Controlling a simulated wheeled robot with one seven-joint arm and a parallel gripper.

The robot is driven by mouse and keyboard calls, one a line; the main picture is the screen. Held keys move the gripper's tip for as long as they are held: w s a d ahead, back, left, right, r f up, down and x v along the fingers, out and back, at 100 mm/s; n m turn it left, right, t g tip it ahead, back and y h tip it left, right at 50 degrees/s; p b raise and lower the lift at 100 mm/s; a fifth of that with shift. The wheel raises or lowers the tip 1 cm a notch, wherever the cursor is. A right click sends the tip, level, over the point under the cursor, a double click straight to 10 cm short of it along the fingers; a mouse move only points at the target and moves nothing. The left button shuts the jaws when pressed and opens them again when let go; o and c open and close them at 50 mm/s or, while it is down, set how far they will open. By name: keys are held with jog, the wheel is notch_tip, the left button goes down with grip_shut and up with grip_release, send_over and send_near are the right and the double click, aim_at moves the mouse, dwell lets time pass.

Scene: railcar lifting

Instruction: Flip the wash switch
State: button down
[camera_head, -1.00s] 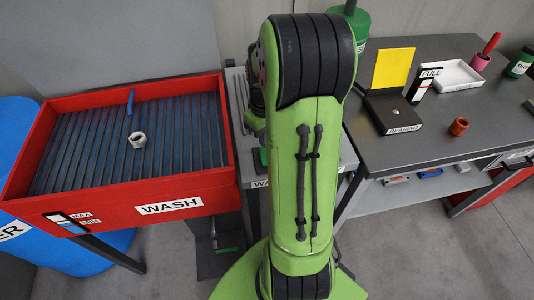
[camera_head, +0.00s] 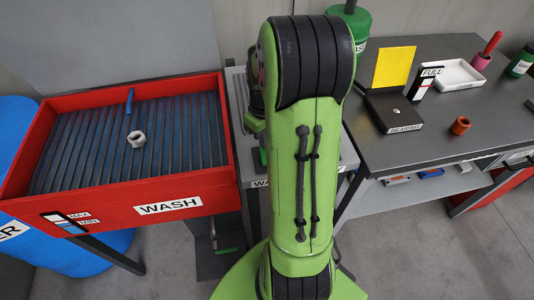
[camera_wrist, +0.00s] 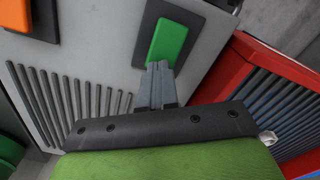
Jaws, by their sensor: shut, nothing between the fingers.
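In the wrist view a green rocker switch (camera_wrist: 168,42) sits in a dark frame on a light grey panel. A green patch (camera_head: 259,158) shows beside my arm in the head view, above a partly hidden label starting "WA". My gripper (camera_wrist: 160,68) is shut and empty. Its tips overlap the lower edge of the green rocker in the wrist view; I cannot tell whether they touch. My arm hides the gripper in the head view. The red wash basin (camera_head: 107,206), labelled WASH, stands left of the panel.
An orange switch (camera_wrist: 14,14) and vent slots share the grey panel. A metal nut (camera_head: 136,139) lies on the basin's ribbed grate. At right, a dark workbench (camera_head: 470,130) holds a bearing box, a yellow plate and a white tray. A blue barrel (camera_head: 12,120) stands at left.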

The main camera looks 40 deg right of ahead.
jog(key=shift+f+b, duration=0.4)
jog(key=shift+f, duration=0.15)
notch_tip(320, 180, up, 7)
jog(key=p, duration=0.6)
jog(key=shift+r, duration=0.15)
dwell(0.4)
